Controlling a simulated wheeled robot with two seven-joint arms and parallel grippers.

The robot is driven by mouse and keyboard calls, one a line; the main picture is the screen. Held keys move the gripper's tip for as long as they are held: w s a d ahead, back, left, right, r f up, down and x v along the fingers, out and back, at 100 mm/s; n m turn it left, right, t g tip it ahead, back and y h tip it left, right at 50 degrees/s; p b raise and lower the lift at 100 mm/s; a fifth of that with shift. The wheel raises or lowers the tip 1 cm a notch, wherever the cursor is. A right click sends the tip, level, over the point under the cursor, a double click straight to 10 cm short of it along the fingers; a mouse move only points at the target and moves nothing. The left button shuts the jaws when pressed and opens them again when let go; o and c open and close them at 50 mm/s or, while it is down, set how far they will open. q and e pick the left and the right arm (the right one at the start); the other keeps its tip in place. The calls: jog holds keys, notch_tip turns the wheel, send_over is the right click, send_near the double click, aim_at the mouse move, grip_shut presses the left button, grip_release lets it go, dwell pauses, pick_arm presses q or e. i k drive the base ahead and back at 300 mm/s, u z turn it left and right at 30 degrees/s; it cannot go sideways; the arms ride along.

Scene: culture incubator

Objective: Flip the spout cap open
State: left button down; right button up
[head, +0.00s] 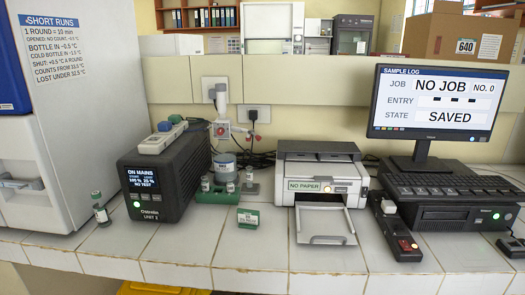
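A bottle-top dispenser stands at the back of the bench, left of the printer. It has a white upright plunger (221,96), a body with red round parts (221,131) and a grey-blue labelled bottle (224,168) below. A thin arm reaches right from its body, near the wall socket and cables. The spout cap is too small to pick out surely, and I cannot tell whether it is open or shut. Neither of my grippers is in view.
A dark power unit (156,180) stands left of the dispenser, a green vial rack (216,194) in front of it. A small vial (100,208), a green-white box (248,218), a printer (318,178) and a monitor (432,100) also stand here. The front tiles are mostly clear.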

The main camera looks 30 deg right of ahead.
aim_at(258, 139)
jog(key=z, duration=0.9)
